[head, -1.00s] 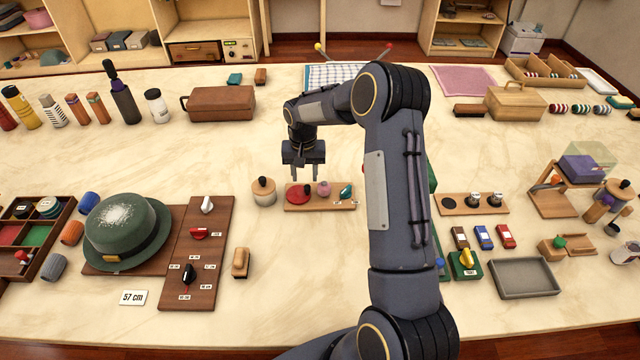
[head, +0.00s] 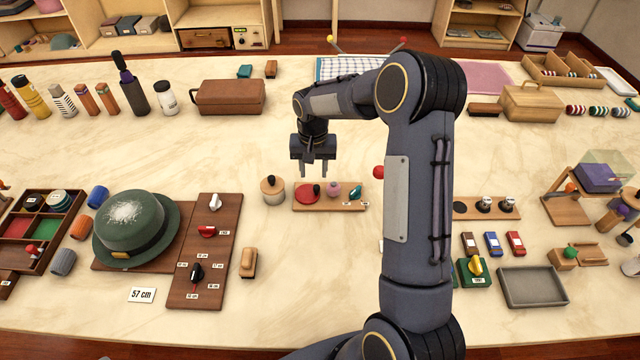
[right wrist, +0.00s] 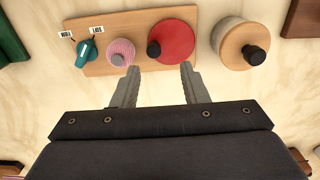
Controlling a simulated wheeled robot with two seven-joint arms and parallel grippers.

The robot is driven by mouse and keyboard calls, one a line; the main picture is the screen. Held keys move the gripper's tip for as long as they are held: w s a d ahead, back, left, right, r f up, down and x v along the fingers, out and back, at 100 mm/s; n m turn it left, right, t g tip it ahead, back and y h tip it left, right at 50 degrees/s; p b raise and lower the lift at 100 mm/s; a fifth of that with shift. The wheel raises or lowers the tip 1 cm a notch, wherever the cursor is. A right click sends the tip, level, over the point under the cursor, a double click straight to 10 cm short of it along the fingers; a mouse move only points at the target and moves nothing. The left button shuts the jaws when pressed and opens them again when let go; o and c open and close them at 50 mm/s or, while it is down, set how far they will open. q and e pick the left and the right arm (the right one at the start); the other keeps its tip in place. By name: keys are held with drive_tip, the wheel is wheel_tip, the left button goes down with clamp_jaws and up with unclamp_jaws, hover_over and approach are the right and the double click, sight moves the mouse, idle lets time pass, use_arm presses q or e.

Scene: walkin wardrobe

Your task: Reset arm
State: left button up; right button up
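My right gripper (head: 314,168) hangs above the middle of the table, with its fingers pointing down. In the right wrist view its two fingers (right wrist: 161,88) stand apart with nothing between them. Near it in that view is a small wooden board (right wrist: 100,67) with a red disc (right wrist: 178,42), a pink knob (right wrist: 121,51) and a teal switch knob (right wrist: 87,50). The board also shows in the head view (head: 343,205), close to the gripper. A round wooden pot with a black knob (right wrist: 240,45) stands beside the board. My left gripper is not in view.
A green hat (head: 135,229) and a brown board with coloured knobs (head: 222,240) lie to the left. A brown case (head: 228,96) and several bottles stand behind.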

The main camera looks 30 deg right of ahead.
drive_tip(key=shift+d+r, duration=0.1)
drive_tip(key=shift+r, duration=0.15)
drive_tip(key=s+a+r+n+t+y, duration=0.2)
drive_tip(key=s+a+r+t, duration=0.15)
drive_tip(key=s+r, duration=1.05)
drive_tip(key=s+a+n+t+y, duration=0.1)
drive_tip(key=s+a, duration=0.2)
drive_tip(key=s, duration=0.4)
drive_tip(key=s+a+n+t, duration=0.1)
drive_tip(key=s+a, duration=0.3)
drive_tip(key=s, duration=0.4)
drive_tip(key=shift+s+a+r+n+y, duration=0.2)
drive_tip(key=shift+a+n+y, duration=0.1)
drive_tip(key=shift+y, duration=0.1)
drive_tip(key=shift+w, duration=0.1)
